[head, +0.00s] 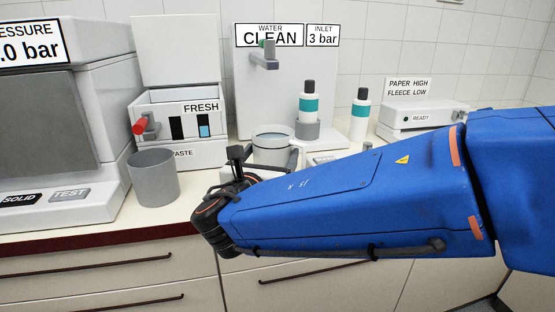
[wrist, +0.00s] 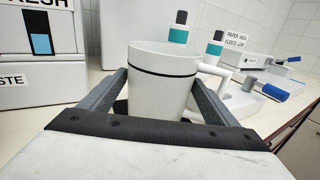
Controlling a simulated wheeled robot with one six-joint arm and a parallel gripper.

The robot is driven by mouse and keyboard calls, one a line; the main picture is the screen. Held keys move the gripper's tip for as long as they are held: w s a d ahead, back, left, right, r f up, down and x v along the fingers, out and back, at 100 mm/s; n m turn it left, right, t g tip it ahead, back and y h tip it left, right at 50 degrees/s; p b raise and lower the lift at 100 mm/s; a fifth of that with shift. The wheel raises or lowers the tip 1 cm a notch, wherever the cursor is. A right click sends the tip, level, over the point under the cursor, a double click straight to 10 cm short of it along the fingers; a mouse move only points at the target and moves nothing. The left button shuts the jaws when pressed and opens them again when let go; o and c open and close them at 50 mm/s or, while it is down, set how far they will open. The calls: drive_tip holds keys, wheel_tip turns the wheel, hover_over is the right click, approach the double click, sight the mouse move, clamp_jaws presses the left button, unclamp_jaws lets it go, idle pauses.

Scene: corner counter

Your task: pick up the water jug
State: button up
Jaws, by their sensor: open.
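The water jug (head: 273,145) is a white, open-topped vessel on the counter, below the tap, with bluish water showing inside in the head view. In the wrist view the jug (wrist: 163,72) stands upright with a dark line below its rim and a handle on its right side. My gripper (head: 265,163) is open, with one finger on each side of the jug. In the wrist view the fingers of my gripper (wrist: 159,80) flank the jug's body; whether they touch it I cannot tell. The jug's lower part is hidden by my gripper.
A grey empty-looking cup (head: 153,178) stands to the left. The tap (head: 265,60) is above and behind the jug. Teal-banded bottles (head: 309,105) stand behind it to the right, one in a grey holder. A fresh/waste box (head: 180,125) is at the back left.

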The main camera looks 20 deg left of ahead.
drive_tip(key=shift+w, duration=0.9)
drive_tip(key=c, duration=1.6)
drive_tip(key=shift+o, duration=0.2)
drive_tip(key=shift+r, duration=0.3)
wheel_tip(320, 180, up, 9)
